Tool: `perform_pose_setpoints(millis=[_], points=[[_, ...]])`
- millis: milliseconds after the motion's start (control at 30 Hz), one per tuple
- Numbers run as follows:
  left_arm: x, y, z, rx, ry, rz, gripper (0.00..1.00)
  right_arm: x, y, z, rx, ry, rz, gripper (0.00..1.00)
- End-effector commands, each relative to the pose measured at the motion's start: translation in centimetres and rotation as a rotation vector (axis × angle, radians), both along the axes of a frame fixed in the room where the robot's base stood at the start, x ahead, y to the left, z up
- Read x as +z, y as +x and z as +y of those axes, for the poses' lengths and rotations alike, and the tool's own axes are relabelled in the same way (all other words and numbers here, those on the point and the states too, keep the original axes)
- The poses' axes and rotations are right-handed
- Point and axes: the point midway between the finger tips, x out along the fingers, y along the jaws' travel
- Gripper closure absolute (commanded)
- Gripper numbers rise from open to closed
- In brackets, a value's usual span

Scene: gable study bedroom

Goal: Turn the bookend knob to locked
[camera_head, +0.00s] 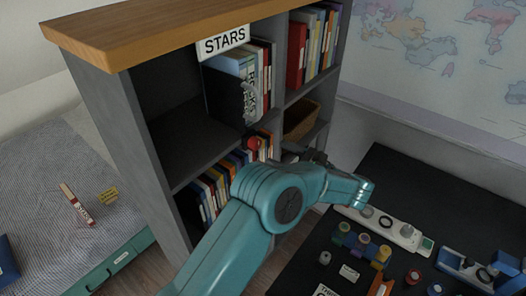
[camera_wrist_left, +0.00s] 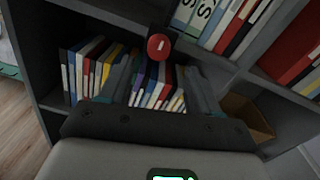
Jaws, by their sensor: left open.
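The red bookend knob (camera_head: 252,143) is at the shelf edge below the upper left compartment, under the grey bookend (camera_head: 249,102) that stands against the books there. In the left wrist view the round red knob (camera_wrist_left: 159,46) lies ahead, just beyond the fingertips. My left gripper (camera_head: 285,151) is open and empty, just right of the knob in the head view and partly hidden by its own arm. In the left wrist view its two fingers (camera_wrist_left: 163,76) stand apart, with the knob roughly centred between them and not gripped. I cannot read the knob's setting. My right gripper is not in view.
The bookcase (camera_head: 110,125) carries a STARS sign (camera_head: 223,42) and rows of books. A wicker basket (camera_head: 300,121) sits in the compartment to the right. A dark desk (camera_head: 400,185) with several small items is at right, a bed (camera_head: 45,185) at left.

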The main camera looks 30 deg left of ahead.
Motion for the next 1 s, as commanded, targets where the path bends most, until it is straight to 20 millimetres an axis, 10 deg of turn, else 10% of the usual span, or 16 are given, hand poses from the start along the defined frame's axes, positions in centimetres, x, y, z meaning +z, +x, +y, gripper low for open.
perform_pose_setpoints(millis=[300,700,900,1000], points=[[0.0,0.4,5.7,0.0,0.0,0.0,0.38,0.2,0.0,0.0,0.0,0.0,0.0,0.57],[0.0,0.4,6.5,-0.002,-0.001,0.0,0.38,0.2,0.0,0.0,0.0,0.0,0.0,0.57],[0.0,0.4,6.5,-0.002,-0.001,0.0,0.94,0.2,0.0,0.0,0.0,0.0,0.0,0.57],[-0.1,0.4,6.5,-0.002,-0.002,0.001,0.94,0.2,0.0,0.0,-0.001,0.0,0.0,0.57]])
